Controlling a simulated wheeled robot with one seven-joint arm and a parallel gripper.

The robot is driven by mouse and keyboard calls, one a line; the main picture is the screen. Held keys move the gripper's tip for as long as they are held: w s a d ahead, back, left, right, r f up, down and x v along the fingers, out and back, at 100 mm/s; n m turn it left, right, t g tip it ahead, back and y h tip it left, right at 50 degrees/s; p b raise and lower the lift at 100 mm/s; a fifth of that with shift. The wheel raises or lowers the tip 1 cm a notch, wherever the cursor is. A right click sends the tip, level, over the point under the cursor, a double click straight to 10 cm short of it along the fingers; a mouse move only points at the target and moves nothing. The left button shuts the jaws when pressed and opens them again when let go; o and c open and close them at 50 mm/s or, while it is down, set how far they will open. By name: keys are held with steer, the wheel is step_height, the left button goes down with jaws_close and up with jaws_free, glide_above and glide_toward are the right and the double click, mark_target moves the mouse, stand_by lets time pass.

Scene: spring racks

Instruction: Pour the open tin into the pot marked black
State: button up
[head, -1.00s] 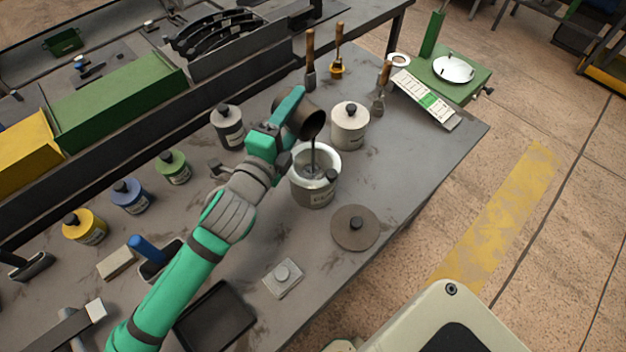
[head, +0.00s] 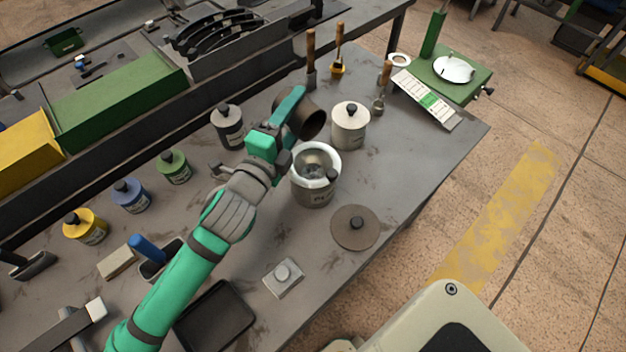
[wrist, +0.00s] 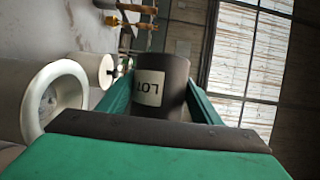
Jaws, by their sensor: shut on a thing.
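My gripper (head: 287,122) is shut on the dark open tin (head: 309,121). It holds the tin tilted just above and behind the open pot (head: 313,190), with the tin's mouth toward the lower right. No stream shows at its mouth now. In the wrist view the tin (wrist: 165,86) sits between the green fingers and has a label reading LOT. The pot is grey with a white rim and stands open. Dark contents show inside it. Its front label is too small to read. The pot also shows in the wrist view (wrist: 40,105).
A round lid (head: 342,232) lies in front of the pot. A pale capped jar (head: 350,132) stands close right of the tin, and a dark-banded jar (head: 227,128) stands to its left. Several coloured jars stand farther left. A scale card (head: 427,102) lies at the right edge.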

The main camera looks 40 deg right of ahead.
steer(key=shift+w+f+n+g+y, duration=0.25)
steer(key=shift+f+n, duration=0.15)
steer(key=shift+n, duration=0.35)
steer(key=shift+w+f+n+g+y, duration=0.15)
steer(key=shift+w+f+n, duration=0.2)
steer(key=shift+n, duration=0.4)
steer(key=shift+s+f, duration=0.1)
steer(key=shift+f+n+g+y, duration=0.4)
steer(key=shift+f+n+g, duration=0.35)
steer(key=shift+n, duration=0.65)
steer(key=shift+f, duration=0.15)
steer(key=shift+w+f+n, duration=0.2)
steer(key=shift+f+n, duration=0.1)
steer(key=shift+n, duration=0.1)
steer(key=shift+s+f+n+g+y, duration=0.1)
steer(key=shift+f+n+g+y, duration=0.2)
steer(key=shift+f+n+g, duration=0.4)
steer(key=shift+r, duration=0.1)
steer(key=shift+s+f+n+g, duration=0.3)
steer(key=shift+f+n+g, duration=0.5)
steer(key=shift+n, duration=0.5)
